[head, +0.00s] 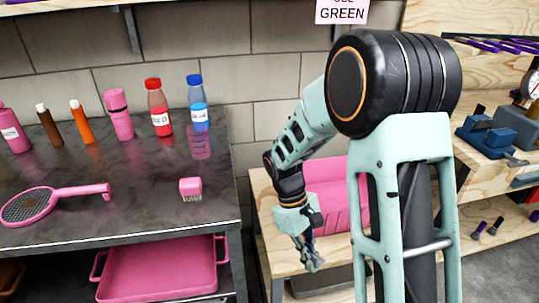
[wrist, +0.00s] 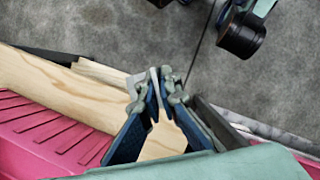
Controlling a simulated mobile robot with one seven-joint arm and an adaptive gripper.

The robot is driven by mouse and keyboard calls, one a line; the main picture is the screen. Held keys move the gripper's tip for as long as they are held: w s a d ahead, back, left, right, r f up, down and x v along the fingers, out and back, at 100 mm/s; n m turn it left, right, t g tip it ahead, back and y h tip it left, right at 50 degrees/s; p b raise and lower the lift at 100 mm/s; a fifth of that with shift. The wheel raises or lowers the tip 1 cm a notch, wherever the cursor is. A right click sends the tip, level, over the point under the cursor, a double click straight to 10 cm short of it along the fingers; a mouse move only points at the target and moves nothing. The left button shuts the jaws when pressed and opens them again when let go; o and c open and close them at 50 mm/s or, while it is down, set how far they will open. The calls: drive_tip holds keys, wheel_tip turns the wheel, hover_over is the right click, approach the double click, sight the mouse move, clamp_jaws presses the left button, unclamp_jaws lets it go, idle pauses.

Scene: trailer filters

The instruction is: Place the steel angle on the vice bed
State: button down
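My gripper (head: 308,254) hangs low in front of the wooden bench, beside the pink box. In the wrist view my gripper (wrist: 161,88) has its blue-padded fingers drawn together at the tips. A small pale grey piece (wrist: 153,84), which looks like the steel angle, shows between the fingertips; its full shape is partly hidden by them. A blue vice (head: 484,136) stands on the wooden bench at the right, well away from my gripper. My arm stands between them in the head view. The vice is not in the wrist view.
A pink ribbed box (head: 335,190) rests on the wooden bench (head: 268,205). The dark table (head: 120,195) at left carries bottles, a pink brush (head: 190,188) and a pink strainer (head: 35,205). A grey block with a dial (head: 518,124) crowds the vice. Grey floor lies below.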

drive_tip(key=w+d+r+m+g+y, duration=0.1)
drive_tip(key=w+d+r+m+y, duration=0.25)
drive_tip(key=w+r+m, duration=0.7)
drive_tip(key=s+r+p, duration=0.2)
drive_tip(key=r+p, duration=0.9)
drive_tip(key=p, duration=0.4)
drive_tip(key=s+r+n+p, duration=0.1)
drive_tip(key=s+r+p, duration=0.1)
drive_tip(key=r+p, duration=0.8)
drive_tip(key=p, duration=0.5)
drive_tip(key=shift+r, duration=0.4)
drive_tip(key=shift+n, duration=0.25)
